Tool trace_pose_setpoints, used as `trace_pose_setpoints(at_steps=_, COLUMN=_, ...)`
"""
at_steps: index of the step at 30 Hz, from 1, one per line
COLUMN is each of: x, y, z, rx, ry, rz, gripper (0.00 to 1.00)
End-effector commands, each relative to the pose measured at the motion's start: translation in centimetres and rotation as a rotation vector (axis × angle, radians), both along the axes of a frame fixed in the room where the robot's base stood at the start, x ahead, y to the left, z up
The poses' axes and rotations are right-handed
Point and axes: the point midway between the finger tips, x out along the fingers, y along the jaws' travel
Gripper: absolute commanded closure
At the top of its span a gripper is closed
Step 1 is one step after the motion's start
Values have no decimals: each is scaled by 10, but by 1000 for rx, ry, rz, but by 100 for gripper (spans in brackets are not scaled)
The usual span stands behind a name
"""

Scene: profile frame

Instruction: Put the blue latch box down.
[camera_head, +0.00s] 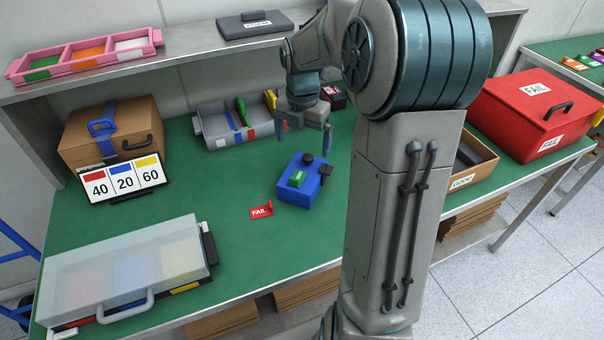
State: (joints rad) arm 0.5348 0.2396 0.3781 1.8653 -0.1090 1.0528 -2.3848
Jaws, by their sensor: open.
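The blue latch box (299,191) rests on the green bench top near its middle. A green piece and a black knob show on its top, and a dark latch sticks out at its right side. My gripper (305,140) hangs above the box and slightly behind it, fingers pointing down. The fingers are apart and nothing shows between them. A gap shows between the fingertips and the box.
A red FAIL tag (261,210) lies left of the box. A grey tray (222,140) stands behind. A number sign (124,180) and clear-lidded case (125,270) are at left. A red FAIL bin (531,112) is at right.

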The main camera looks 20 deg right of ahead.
Motion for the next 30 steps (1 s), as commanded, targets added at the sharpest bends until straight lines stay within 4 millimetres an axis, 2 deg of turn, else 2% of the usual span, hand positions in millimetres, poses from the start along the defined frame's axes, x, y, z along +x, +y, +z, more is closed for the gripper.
trace_pose_setpoints(at_steps=5, x=6, y=-5, z=-5, rx=9, ry=4, rz=79, gripper=0)
trace_pose_setpoints(at_steps=15, x=6, y=-5, z=-69, rx=9, ry=6, rz=83, gripper=0)
trace_pose_setpoints(at_steps=23, x=6, y=-4, z=-89, rx=9, ry=3, rz=81, gripper=0)
trace_pose_setpoints(at_steps=30, x=7, y=-1, z=-124, rx=9, ry=6, rz=82, gripper=0)
